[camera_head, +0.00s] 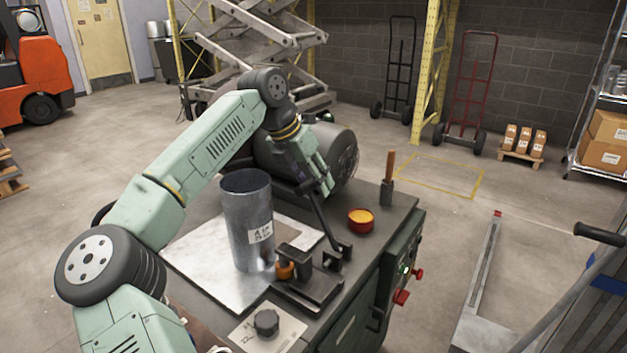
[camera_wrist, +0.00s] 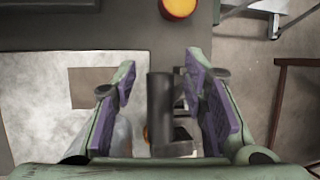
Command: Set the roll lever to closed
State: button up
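A dark lever bar (camera_head: 326,222), which looks like the roll lever, rises at a tilt from a black bracket beside the clamp-like fixture on the bench. In the wrist view the lever (camera_wrist: 160,105) stands between my fingers, with a visible gap on each side. My gripper (camera_head: 325,188) is at the lever's upper end; in the wrist view my gripper (camera_wrist: 162,95) is open, its purple pads apart. The lever's top is partly hidden by my fingers in the head view. I cannot tell its set position.
An upright metal duct (camera_head: 247,215) stands on a metal sheet (camera_head: 195,250) left of the lever. A round yellow-topped button or dish (camera_head: 361,220) and a wooden-handled tool (camera_head: 389,170) are to the right. A black knob (camera_head: 266,322) sits at the front. A dark drum-shaped machine (camera_head: 335,150) stands behind.

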jog(key=shift+f, duration=0.1)
jog(key=shift+c, duration=0.5)
grip_shut()
dwell(0.4)
